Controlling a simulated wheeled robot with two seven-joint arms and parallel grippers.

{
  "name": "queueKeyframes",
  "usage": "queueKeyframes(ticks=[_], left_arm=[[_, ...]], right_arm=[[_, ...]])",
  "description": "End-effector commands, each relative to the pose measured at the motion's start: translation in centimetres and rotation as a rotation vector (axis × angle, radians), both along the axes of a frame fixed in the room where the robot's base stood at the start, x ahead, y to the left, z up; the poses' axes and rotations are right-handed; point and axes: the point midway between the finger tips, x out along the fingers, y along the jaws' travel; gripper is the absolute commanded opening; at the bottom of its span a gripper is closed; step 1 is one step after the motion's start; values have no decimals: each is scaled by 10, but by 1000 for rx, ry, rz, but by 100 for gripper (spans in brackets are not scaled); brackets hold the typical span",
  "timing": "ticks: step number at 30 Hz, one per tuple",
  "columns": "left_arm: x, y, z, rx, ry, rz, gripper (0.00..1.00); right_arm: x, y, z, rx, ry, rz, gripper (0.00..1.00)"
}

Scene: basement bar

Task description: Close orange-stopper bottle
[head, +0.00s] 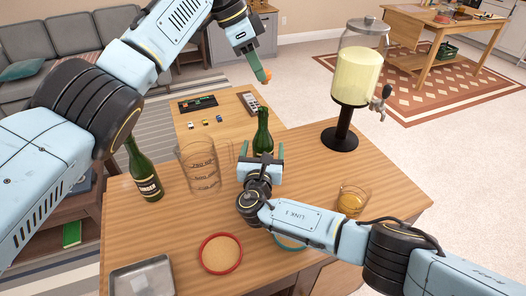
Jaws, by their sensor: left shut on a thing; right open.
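My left gripper (259,74) is at the top centre, high above the table, shut on a small orange stopper (266,75). A green open-necked bottle (262,135) stands upright on the wooden table (330,165). The stopper is above the bottle's mouth and apart from it. My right gripper (261,153) is open, with one finger on each side of this bottle; I cannot tell whether they touch it. The gripper hides the bottle's lower part. A second dark green bottle (145,172) with a black label stands at the table's left.
A glass measuring jug (200,166) stands left of the green bottle. A drink dispenser (357,75) and an amber-filled glass (351,200) are at right. A red-rimmed coaster (220,254) and a metal tray (143,277) lie in front. A low table (215,108) stands behind.

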Motion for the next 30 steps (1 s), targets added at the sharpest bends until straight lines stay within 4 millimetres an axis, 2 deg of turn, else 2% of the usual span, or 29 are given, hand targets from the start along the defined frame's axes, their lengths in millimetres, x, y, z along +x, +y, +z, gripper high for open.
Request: queueKeyframes(ticks=[8, 23, 26, 30], left_arm=[[0, 0, 0, 0, 0, 0, 4], [0, 0, 0, 0, 0, 0, 4], [0, 0, -4, 0, 1, 1, 4], [-1, 2, -24, -3, 4, -1, 4]], right_arm=[[0, 0, 0, 0, 0, 0, 78], [0, 0, 0, 0, 0, 0, 13], [0, 0, 0, 0, 1, 0, 13], [0, 0, 0, -1, 1, -1, 13]])
